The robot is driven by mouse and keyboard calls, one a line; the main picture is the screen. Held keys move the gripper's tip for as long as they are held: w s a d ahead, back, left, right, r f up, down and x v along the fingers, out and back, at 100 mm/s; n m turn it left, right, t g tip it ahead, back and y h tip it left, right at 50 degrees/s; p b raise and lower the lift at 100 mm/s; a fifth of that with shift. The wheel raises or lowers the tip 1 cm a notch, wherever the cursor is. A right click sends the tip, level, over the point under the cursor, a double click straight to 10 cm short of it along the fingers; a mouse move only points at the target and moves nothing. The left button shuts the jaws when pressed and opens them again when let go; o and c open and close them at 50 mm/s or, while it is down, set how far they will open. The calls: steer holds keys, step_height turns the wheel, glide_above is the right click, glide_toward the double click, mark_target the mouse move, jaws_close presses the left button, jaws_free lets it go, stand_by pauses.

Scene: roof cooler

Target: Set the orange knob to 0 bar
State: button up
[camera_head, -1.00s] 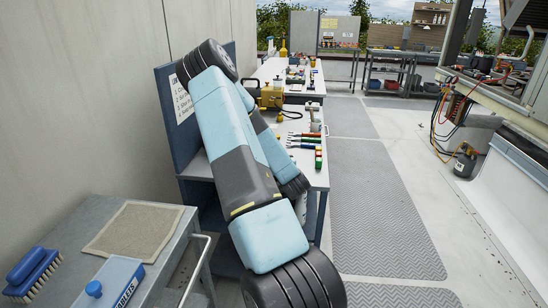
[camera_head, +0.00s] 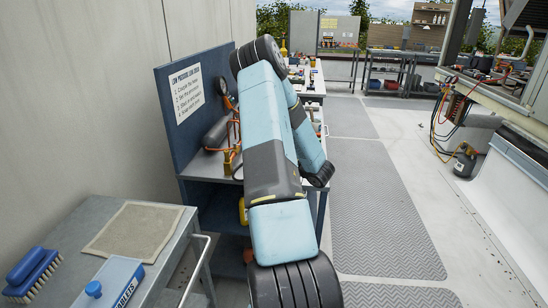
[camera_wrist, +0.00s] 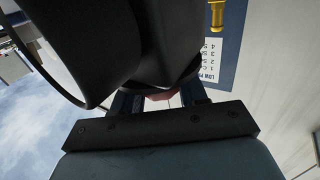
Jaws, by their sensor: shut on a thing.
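In the wrist view my gripper (camera_wrist: 158,101) is shut, with a small reddish-orange part, which looks like the orange knob (camera_wrist: 160,96), between its dark fingers. Most of the knob is hidden by the gripper and by a large black rounded body (camera_wrist: 130,45) right in front of it. No scale or pointer is readable, so I cannot tell the knob's setting. In the head view my arm hides the gripper and the knob.
A blue backboard carries a white instruction sheet (camera_head: 187,92). Beside it are a grey cylinder (camera_head: 215,135) and an orange hose (camera_head: 236,128) on the bench. A brass fitting (camera_wrist: 216,14) shows in the wrist view. A cart with a brush (camera_head: 33,272) stands front left.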

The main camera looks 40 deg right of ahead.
steer(key=shift+w+d+r, duration=0.15)
steer(key=shift+r, duration=0.25)
steer(key=o, duration=0.9)
steer(key=shift+o, duration=0.4)
steer(key=shift+f, duration=0.15)
steer(key=s+d, duration=0.2)
steer(key=s, duration=1.1)
steer(key=shift+s, duration=0.35)
steer(key=shift+f, duration=0.1)
